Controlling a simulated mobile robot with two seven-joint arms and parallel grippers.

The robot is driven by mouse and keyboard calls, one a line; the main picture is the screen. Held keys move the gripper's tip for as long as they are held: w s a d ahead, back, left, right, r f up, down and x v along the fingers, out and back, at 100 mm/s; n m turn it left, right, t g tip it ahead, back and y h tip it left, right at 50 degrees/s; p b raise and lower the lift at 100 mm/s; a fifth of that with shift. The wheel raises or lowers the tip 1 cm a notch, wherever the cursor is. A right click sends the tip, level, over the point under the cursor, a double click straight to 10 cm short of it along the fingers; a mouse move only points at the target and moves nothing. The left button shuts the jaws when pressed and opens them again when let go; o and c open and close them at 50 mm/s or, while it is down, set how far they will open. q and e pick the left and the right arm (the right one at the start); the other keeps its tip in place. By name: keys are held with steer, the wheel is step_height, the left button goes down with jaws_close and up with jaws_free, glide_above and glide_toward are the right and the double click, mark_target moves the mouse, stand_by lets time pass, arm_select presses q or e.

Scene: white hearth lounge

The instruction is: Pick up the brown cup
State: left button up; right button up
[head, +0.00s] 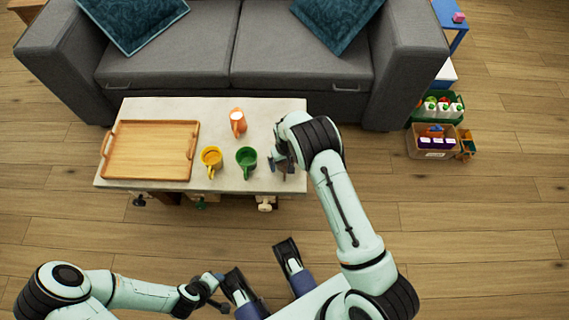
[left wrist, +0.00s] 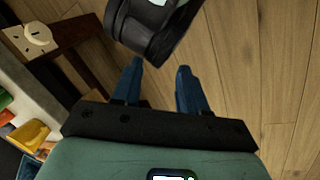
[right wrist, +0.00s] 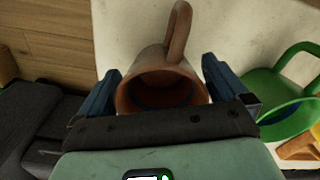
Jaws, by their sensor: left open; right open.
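The brown cup (right wrist: 165,80) shows in the right wrist view, its mouth toward the camera and its handle toward the top of the picture. My right gripper (right wrist: 160,76) is open, with one blue finger on each side of the cup. Whether the fingers touch it, I cannot tell. In the head view my right gripper (head: 282,163) is at the right end of the white table (head: 270,108) and mostly hides the cup. My left gripper (left wrist: 157,78) is open and empty, off the table; it shows at the bottom of the head view (head: 216,292).
A wooden tray (head: 148,150) takes up the table's left part. A grey sofa (head: 200,65) stands behind. The table's back right is bare.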

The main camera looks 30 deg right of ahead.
steer(key=c, duration=1)
arm_select(q)
steer(key=shift+r, duration=0.1)
arm_select(e)
steer(key=shift+r, duration=0.15)
arm_select(q)
steer(key=s+d+r+g+p, duration=0.2)
steer(key=s+r+p, duration=0.2)
steer(key=s, duration=0.1)
steer(key=shift+s+d+r+h, duration=0.3)
steer(key=shift+s+r+h, duration=0.1)
arm_select(e)
steer(key=shift+r, duration=9.95)
